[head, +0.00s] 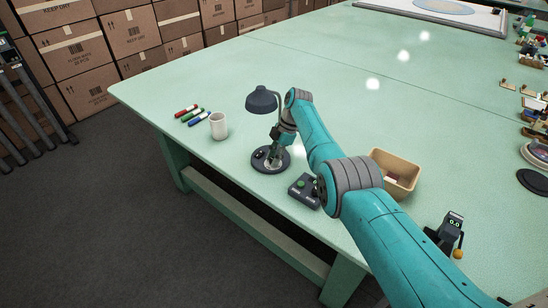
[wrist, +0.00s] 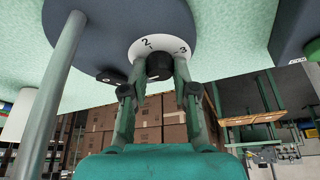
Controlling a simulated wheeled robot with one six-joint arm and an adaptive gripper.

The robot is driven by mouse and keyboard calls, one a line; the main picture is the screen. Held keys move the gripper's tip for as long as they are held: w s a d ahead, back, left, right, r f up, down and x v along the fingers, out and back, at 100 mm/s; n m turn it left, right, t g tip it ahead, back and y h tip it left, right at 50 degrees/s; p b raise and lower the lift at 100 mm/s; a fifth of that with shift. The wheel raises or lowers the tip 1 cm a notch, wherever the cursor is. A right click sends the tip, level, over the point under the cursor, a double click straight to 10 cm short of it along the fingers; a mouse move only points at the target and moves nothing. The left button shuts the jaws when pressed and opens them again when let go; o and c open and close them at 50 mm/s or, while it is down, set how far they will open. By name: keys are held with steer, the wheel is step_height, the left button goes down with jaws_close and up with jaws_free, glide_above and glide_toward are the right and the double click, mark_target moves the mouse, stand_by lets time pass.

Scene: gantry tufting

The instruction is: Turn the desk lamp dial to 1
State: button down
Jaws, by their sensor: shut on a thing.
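The desk lamp (head: 262,100) stands on the green table, with its dark shade to the left of my arm. Its round dark base (head: 285,167) rests near the table's front edge; the base also shows in the wrist view (wrist: 90,25). On the base is a white dial plate (wrist: 163,39) with the figures 2 and 3 in sight. A 1 is not clearly readable. The black dial knob (wrist: 158,67) sits between the fingertips of my gripper (wrist: 160,80), which is shut on it. The head view mostly hides this contact.
A white mug (head: 218,126) and several markers (head: 193,116) lie left of the lamp. A dark box with a green button (head: 303,190) is just right of the base. A tan bin (head: 395,173) stands farther right.

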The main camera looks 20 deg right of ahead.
steer(key=shift+f, duration=0.1)
stand_by(0.3)
steer(key=c, duration=0.9)
jaws_free()
steer(key=v, duration=1.2)
steer(key=shift+a, duration=0.1)
